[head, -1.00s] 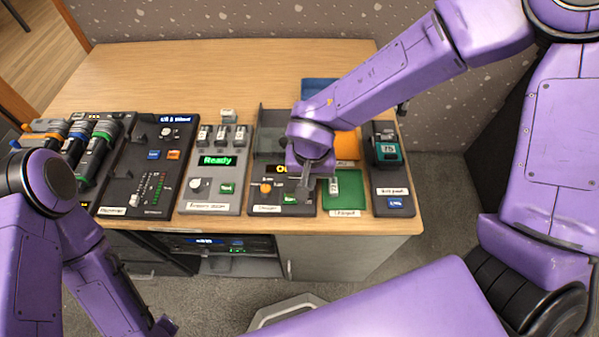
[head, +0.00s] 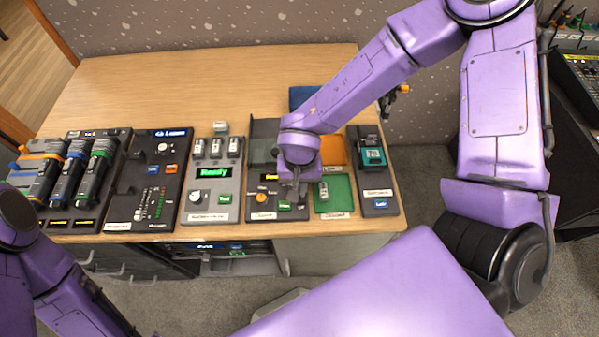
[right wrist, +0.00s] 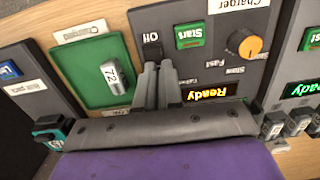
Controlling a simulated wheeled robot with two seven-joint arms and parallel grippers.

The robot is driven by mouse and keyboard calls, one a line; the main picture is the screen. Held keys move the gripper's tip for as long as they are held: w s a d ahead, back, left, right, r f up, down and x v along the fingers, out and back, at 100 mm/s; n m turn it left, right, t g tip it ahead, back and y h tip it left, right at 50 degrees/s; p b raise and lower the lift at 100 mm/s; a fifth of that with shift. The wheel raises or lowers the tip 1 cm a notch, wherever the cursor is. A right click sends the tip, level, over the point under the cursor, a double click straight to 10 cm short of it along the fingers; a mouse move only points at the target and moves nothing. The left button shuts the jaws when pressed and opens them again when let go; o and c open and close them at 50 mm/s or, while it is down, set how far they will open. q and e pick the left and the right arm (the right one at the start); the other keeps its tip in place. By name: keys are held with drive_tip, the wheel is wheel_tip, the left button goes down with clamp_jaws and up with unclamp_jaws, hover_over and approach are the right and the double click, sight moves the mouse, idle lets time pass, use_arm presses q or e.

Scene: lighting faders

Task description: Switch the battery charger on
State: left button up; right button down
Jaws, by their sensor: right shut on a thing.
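The battery charger (head: 272,207) is a dark panel near the front edge of the desk. In the right wrist view its label reads Charger (right wrist: 238,5), with an orange knob (right wrist: 246,43), a green Start button (right wrist: 189,36) and a display (right wrist: 208,92) lit Ready in yellow. A black switch (right wrist: 152,50) sits beside the word Off. My right gripper (right wrist: 158,68) reaches down to the panel, its fingers close together at this switch and shut on it; the fingertips partly hide the contact. Only links of my left arm show; its gripper is out of view.
Left of the charger stands a grey panel (head: 212,187) with a green Ready display, then a fader panel (head: 130,205) and several upright devices. Right of it are a green tray (head: 343,203) holding a small battery (head: 323,191) and a dark panel (head: 378,190).

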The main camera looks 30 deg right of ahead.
drive_tip(key=shift+s+f, duration=0.35)
drive_tip(key=shift+s, duration=0.5)
drive_tip(key=r+p, duration=0.3)
drive_tip(key=w+r+p, duration=0.1)
drive_tip(key=r+p, duration=0.2)
drive_tip(key=p, duration=0.1)
drive_tip(key=shift+w, duration=0.15)
drive_tip(key=shift+w+r+b, duration=0.25)
drive_tip(key=shift+r+b, duration=0.1)
drive_tip(key=shift+r, duration=0.1)
wheel_tip(320, 180, up, 8)
drive_tip(key=shift+w+d, duration=0.15)
drive_tip(key=shift+w, duration=0.15)
drive_tip(key=shift+f, duration=0.1)
